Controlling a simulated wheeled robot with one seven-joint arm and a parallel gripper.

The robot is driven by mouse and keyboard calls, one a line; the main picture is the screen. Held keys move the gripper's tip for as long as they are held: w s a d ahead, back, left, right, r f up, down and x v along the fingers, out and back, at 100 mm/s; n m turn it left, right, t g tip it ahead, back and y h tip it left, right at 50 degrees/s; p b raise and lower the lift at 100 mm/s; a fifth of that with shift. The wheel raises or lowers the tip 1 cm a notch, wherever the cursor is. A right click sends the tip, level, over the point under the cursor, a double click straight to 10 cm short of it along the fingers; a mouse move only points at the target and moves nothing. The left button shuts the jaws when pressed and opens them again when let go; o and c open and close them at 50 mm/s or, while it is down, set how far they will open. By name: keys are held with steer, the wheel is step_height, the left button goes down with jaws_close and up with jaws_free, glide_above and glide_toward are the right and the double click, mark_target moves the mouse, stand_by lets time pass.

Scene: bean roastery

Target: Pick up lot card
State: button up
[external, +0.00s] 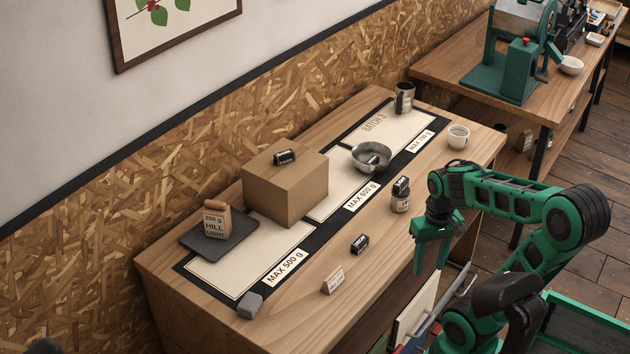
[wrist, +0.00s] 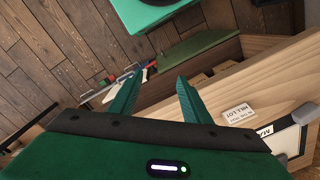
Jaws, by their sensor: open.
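A small cream card (external: 333,280) with dark print is on the wooden bench near its front edge. It also shows in the wrist view (wrist: 238,114), right of my fingers, with print that seems to read HILL LOT. My gripper (external: 431,262) is open and empty, with its fingers pointing down just beyond the bench's front edge, right of the card. In the wrist view, the two green fingers (wrist: 156,96) are apart with nothing between them.
A small black labelled block (external: 360,244) and a jar (external: 400,200) stand near the card. A grey block (external: 250,305) is at the front left. A cardboard box (external: 285,190), a dark tray (external: 220,245) and a metal bowl (external: 371,157) are farther back. Bench around the card is clear.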

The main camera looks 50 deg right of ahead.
mark_target(341, 268)
steer(key=w+a+f+m+y, duration=0.1)
steer(key=w+m, duration=0.1)
steer(key=w, duration=0.2)
steer(key=w+a+f+m+y, duration=0.1)
steer(key=w+f+m+y, duration=0.1)
steer(key=w, duration=0.2)
steer(key=w+f+m+y, duration=0.1)
steer(key=w+m+y, duration=0.1)
steer(key=w, duration=0.3)
steer(key=shift+w+a+f, duration=0.1)
steer(key=shift+a+f, duration=0.1)
steer(key=shift+a, duration=0.2)
steer(key=w+m+y, duration=0.1)
steer(key=m+y, duration=0.1)
steer(key=w+m+t+y, duration=0.1)
steer(key=w, duration=0.1)
steer(key=w+m+y, duration=0.2)
steer(key=shift+w+d+r+m+t+y, duration=0.1)
steer(key=shift+d+r+m+t+y, duration=0.2)
steer(key=shift+t, duration=0.1)
steer(key=shift+w+d+r+m+t+y, duration=0.3)
steer(key=shift+w+r+m+y, duration=0.1)
steer(key=shift+m+y, duration=0.25)
steer(key=x, duration=1)
steer(key=shift+w+a+f, duration=0.1)
steer(key=shift+a, duration=0.25)
steer(key=shift+c, duration=0.4)
jaws_close()
